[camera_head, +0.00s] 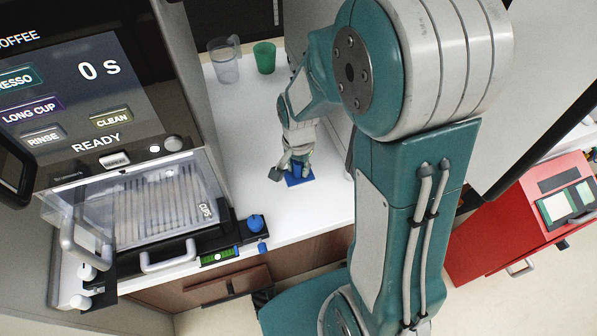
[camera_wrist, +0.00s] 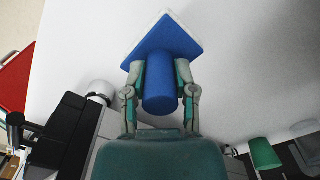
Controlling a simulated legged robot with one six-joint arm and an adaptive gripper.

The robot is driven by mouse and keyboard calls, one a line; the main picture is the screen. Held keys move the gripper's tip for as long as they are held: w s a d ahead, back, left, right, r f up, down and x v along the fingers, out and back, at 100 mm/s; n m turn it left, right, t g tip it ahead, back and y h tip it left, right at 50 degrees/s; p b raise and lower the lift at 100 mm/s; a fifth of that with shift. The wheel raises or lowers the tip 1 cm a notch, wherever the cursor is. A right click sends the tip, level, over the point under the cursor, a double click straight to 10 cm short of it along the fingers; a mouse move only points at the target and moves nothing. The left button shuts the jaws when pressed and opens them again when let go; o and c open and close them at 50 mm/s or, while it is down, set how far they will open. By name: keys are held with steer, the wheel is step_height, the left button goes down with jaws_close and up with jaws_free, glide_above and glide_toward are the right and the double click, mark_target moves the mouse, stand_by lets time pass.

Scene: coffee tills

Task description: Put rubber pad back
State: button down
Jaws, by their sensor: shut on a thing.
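The rubber pad looks like a blue square plate (camera_head: 301,181) with a blue round grip standing on it. In the wrist view the plate (camera_wrist: 166,38) shows turned cornerwise, with a pale strip along its far edge. My gripper (camera_head: 297,160) is shut on the round grip, one finger on each side of it, as the wrist view (camera_wrist: 162,82) shows. The pad is at or just over the white counter (camera_head: 262,120); I cannot tell whether it touches. The fingers and wrist hide part of the grip in the head view.
A clear jug (camera_head: 225,62) and a green cup (camera_head: 265,57) stand at the counter's back. The coffee machine (camera_head: 150,205) is on the left, with a blue knob (camera_head: 255,223) near the counter's front. A red till (camera_head: 525,220) is at right. Counter around the pad is clear.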

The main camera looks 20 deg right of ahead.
mark_target(299, 173)
steer(key=shift+w+d+f, duration=0.1)
steer(key=shift+w+f, duration=0.1)
steer(key=shift+f, duration=0.05)
step_height(299, 173, down, 4)
steer(key=shift+w+r, duration=0.1)
steer(key=shift+r, duration=0.15)
steer(key=shift+c, duration=2)
jaws_free()
steer(key=shift+r, duration=0.15)
